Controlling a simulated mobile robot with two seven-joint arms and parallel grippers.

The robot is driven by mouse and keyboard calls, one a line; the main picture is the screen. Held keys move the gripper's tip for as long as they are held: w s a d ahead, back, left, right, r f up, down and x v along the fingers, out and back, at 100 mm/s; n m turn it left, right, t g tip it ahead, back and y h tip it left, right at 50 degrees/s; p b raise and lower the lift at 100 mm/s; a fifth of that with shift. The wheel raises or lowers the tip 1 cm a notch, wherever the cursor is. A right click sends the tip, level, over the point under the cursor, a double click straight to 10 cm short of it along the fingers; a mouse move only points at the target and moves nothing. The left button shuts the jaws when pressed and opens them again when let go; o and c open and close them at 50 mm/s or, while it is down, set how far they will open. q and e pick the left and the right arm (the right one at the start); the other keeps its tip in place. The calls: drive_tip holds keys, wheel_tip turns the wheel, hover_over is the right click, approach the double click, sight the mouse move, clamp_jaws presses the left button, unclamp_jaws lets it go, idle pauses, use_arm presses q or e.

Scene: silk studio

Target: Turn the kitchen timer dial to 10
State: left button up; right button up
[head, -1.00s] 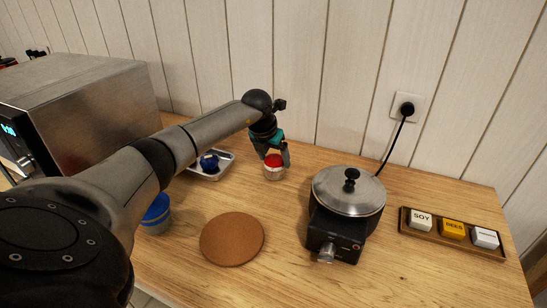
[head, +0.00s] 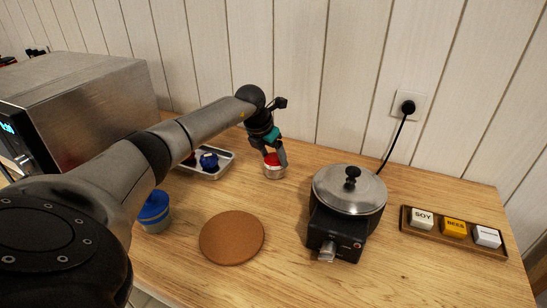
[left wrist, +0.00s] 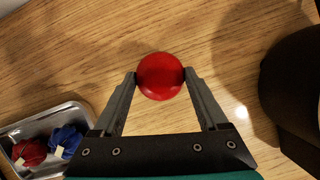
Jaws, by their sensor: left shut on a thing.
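The kitchen timer (head: 274,173) stands on the wooden table, left of the hot plate, with a pale body and a red dial (head: 271,159) on top. In the left wrist view the dial (left wrist: 160,76) is a plain red disc seen from above. No numbers or pointer can be made out on it. My left gripper (head: 272,158) comes down over the timer from above. In the left wrist view its two fingertips (left wrist: 160,74) touch opposite sides of the red dial, shut on it. The timer's body is hidden under the dial there. My right gripper is not in view.
A metal tray (head: 222,170) with red and blue bundles lies left of the timer. A lidded pot (head: 349,192) sits on a black hot plate (head: 334,239) to the right. A cork mat (head: 231,238), a blue-lidded jar (head: 155,211) and a label rack (head: 455,236) stand around.

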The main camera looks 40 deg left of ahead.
use_arm(q)
drive_tip(key=shift+m, duration=0.5)
drive_tip(key=shift+h, duration=0.3)
drive_tip(key=o, duration=1.3)
drive_tip(key=p+v, duration=0.1)
drive_tip(key=v, duration=1.4)
drive_tip(key=shift+s+d+r, duration=0.1)
drive_tip(key=shift+s, duration=0.05)
drive_tip(key=shift+r, duration=0.1)
